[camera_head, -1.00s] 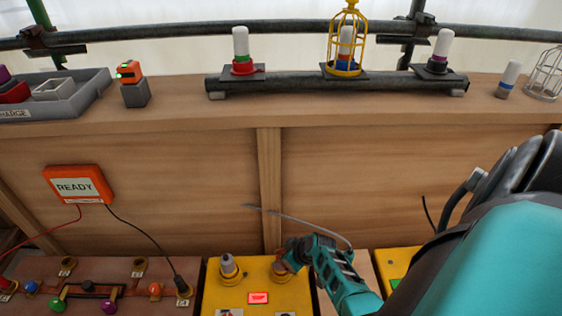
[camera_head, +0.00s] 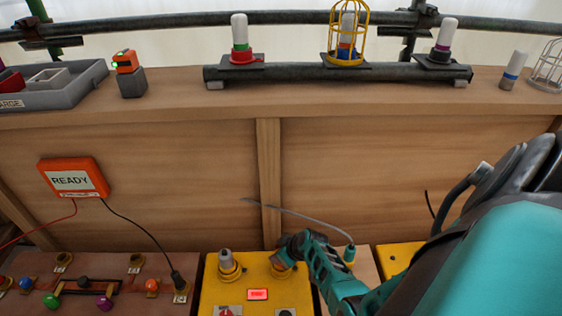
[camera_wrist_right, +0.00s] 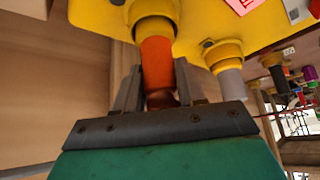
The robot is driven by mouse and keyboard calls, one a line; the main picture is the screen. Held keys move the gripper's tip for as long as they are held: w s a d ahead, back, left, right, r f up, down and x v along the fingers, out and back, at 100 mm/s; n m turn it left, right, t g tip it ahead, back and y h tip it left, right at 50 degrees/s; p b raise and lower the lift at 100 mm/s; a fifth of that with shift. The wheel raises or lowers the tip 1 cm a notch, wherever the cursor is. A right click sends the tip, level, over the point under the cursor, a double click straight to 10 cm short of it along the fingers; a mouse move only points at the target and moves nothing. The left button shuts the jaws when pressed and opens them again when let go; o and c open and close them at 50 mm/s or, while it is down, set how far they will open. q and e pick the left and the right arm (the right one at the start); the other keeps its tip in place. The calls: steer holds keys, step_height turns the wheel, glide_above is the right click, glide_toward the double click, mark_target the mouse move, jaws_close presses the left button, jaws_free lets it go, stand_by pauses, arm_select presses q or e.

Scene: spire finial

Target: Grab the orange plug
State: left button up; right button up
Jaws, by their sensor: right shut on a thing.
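The orange plug (camera_wrist_right: 158,64) stands in a yellow collar (camera_wrist_right: 153,14) on the yellow box in the right wrist view. My right gripper (camera_wrist_right: 158,84) has one finger on each side of the plug and is shut on it. The plug is still seated in the collar. In the head view my right gripper (camera_head: 283,258) reaches down over the right-hand socket of the yellow box (camera_head: 238,292) and mostly hides the plug. My left gripper is not in view.
A grey plug (camera_head: 227,260) stands in the collar beside it. An orange READY box (camera_head: 73,180) hangs on the wooden panel.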

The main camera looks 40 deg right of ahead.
jaws_close()
